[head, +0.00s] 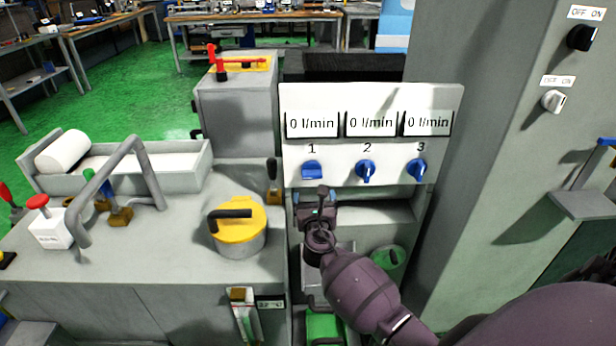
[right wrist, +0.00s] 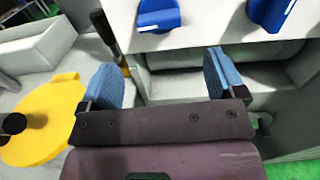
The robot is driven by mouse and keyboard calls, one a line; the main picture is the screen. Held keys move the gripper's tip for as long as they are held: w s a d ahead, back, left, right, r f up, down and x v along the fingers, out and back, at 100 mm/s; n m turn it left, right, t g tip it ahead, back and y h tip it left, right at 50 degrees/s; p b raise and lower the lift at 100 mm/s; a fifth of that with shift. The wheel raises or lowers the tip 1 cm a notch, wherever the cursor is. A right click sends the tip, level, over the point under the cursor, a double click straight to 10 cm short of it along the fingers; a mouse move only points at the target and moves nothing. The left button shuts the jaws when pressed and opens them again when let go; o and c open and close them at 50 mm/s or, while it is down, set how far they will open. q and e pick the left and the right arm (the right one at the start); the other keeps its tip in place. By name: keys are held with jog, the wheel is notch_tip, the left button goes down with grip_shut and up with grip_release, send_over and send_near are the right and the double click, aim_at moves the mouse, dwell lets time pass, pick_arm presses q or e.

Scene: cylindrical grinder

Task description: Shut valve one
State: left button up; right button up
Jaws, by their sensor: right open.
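Valve one (head: 312,170) is a blue knob under the number 1 on a white panel, and its readout above shows 0 l/min. Its handle looks horizontal, while the knobs under 2 (head: 366,170) and 3 (head: 416,169) are turned differently. My right gripper (head: 317,200) is just below valve one, apart from it. In the right wrist view valve one (right wrist: 158,14) is at the top, beyond and above the two blue fingertips (right wrist: 162,78), which are wide apart with nothing between them. My left gripper is not in view.
A yellow-lidded pot (head: 238,232) stands on the grey machine to the left. A black-handled lever (head: 272,176) is close to the panel's left edge. A tall grey cabinet (head: 500,150) with switches stands at the right.

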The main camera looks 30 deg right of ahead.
aim_at(312, 179)
jog(key=shift+b+x, duration=1)
jog(key=shift+x, duration=4.2)
jog(key=shift+a, duration=0.15)
jog(key=c, duration=0.9)
